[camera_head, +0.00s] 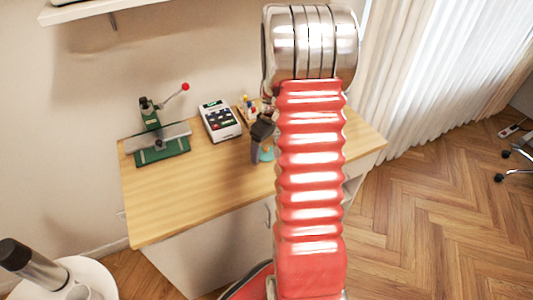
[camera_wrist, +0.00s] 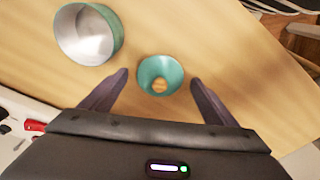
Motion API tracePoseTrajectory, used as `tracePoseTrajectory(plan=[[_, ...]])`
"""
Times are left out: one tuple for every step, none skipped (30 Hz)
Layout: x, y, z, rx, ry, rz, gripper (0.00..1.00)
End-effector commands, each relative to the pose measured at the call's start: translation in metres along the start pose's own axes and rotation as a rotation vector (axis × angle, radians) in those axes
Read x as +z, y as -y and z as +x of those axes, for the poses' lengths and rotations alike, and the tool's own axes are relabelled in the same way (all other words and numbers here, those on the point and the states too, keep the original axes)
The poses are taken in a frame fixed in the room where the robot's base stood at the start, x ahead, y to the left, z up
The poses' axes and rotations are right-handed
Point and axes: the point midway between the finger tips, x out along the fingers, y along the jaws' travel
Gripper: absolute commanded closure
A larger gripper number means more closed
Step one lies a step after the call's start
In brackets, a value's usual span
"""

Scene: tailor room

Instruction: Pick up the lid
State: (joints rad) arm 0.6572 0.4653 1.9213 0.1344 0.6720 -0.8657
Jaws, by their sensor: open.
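A larger teal round container (camera_wrist: 114,24), open and pale inside, lies up and left of the lid. In the head view my gripper (camera_head: 257,150) is dark and points down over the table beside a teal piece (camera_head: 267,155), partly hidden by my arm.
The wooden table (camera_head: 185,205) is bare at its front left. A green press with a red-knobbed lever (camera_head: 162,150) and a white calculator-like device (camera_head: 221,121) stand behind. Small colourful items (camera_head: 249,108) are near the wall. A white round stool-like object (camera_head: 85,275) is at lower left.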

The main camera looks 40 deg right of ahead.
Motion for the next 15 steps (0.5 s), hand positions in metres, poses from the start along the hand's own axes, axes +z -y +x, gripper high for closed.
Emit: tracePoseTrajectory(plan=[[0.0000,0.0000,-0.0001,0.000,0.000,0.000,0.19],[-0.0001,0.0001,-0.0001,0.000,0.000,0.000,0.19],[-0.0001,0.0000,-0.0001,0.000,0.000,0.000,0.19],[-0.0001,0.0001,-0.0001,0.000,0.000,0.000,0.19],[-0.0001,0.0001,-0.0002,0.000,0.000,0.000,0.21],[-0.0001,0.0001,-0.0002,0.000,0.000,0.000,0.24],[-0.0001,0.0001,-0.0002,0.000,0.000,0.000,0.26],[-0.0001,0.0001,-0.0002,0.000,0.000,0.000,0.28],[-0.0001,0.0001,-0.0002,0.000,0.000,-0.001,0.31],[-0.0001,0.0001,-0.0002,0.000,0.000,-0.001,0.33],[-0.0001,0.0001,-0.0002,0.000,0.000,-0.001,0.35],[-0.0002,0.0001,-0.0002,0.000,0.000,-0.001,0.38],[-0.0002,0.0001,-0.0002,0.000,0.000,-0.001,0.40],[-0.0002,0.0002,-0.0002,0.000,0.000,-0.001,0.42],[-0.0002,0.0002,-0.0002,0.000,0.000,-0.001,0.45]])
